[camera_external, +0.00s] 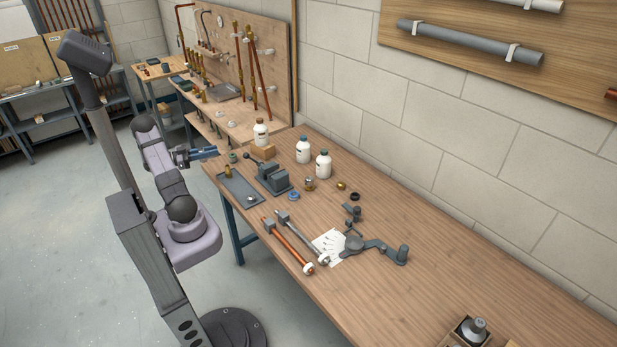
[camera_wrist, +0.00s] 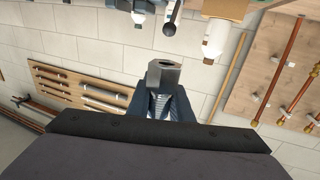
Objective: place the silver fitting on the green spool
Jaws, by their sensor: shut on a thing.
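My gripper (camera_external: 208,152) is at the left end of the workbench in the external view, at about the height of the small bottles. It is shut on the silver fitting (camera_wrist: 164,76), a grey metal piece with a hex head and a dark bore that shows between the jaws in the wrist view. In the external view the fitting is too small to make out. A small dull green round piece (camera_external: 233,157), which looks like the green spool, stands on the bench's left end, just right of and below my gripper. The fitting is apart from it.
A grey tray (camera_external: 238,188) with small fittings and a dark vise (camera_external: 271,178) are close by. White bottles (camera_external: 303,149) and a wooden block (camera_external: 263,152) stand behind. A blue spool (camera_external: 293,195) is right of the tray. The bench's right half (camera_external: 470,250) is mostly clear.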

